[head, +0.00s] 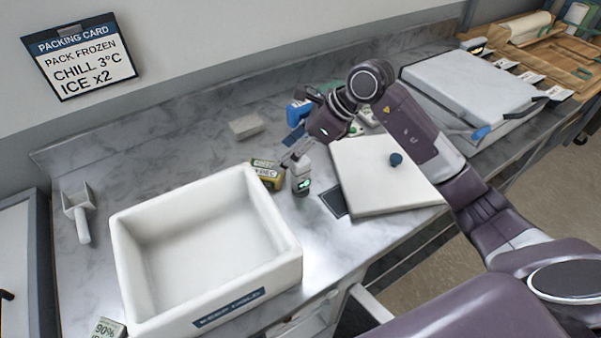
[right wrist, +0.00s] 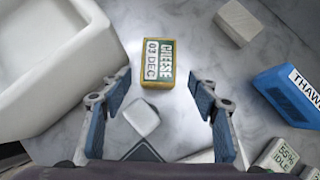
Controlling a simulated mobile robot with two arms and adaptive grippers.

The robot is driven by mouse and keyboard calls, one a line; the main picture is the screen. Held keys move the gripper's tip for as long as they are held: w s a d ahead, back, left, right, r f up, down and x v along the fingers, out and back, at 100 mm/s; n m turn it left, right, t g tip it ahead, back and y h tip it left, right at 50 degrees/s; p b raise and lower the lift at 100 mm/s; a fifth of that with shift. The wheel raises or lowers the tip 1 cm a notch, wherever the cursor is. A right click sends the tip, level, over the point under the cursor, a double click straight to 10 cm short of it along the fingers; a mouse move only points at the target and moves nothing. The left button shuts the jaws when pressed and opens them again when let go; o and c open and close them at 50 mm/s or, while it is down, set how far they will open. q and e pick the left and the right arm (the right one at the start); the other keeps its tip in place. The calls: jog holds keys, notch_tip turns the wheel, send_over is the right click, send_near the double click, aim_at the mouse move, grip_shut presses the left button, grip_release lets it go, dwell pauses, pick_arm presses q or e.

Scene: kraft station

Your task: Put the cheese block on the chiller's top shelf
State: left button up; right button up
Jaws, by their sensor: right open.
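The cheese block (head: 266,173) is a small yellow and green box on the marble counter, just behind the right rear corner of the white bin. In the right wrist view the cheese block (right wrist: 160,62) shows its "CHEESE 03 DEC" label. My right gripper (head: 292,154) is open and empty above the counter; in the wrist view its blue-padded fingers (right wrist: 160,100) are spread, with the cheese block ahead of the gap between them. I cannot make out the chiller's top shelf. My left gripper is not in view.
A small white device (head: 301,180) stands close to the cheese block. The big white bin (head: 285,265) is at front left. A white board (head: 375,170), a pale block (head: 246,127) and a blue "THAW" item (right wrist: 290,92) are nearby. A scoop (head: 79,210) lies left.

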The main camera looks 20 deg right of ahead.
aim_at(264, 168)
jog(key=x, duration=0.1)
jog(key=p+x, duration=0.1)
jog(key=x, duration=0.1)
jog(key=shift+a+p, duration=0.3)
jog(key=shift+a, duration=0.15)
jog(key=p+x, duration=0.1)
jog(key=x, duration=0.2)
jog(key=shift+w+f+p, duration=0.2)
jog(key=shift+f+p, duration=0.1)
jog(key=shift+w+a+f, duration=0.15)
jog(key=shift+f, duration=0.25)
jog(key=shift+c, duration=1.4)
jog(key=c, duration=0.7)
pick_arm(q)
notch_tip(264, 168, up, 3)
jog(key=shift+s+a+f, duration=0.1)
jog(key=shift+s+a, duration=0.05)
pick_arm(e)
jog(key=shift+c, duration=1.3)
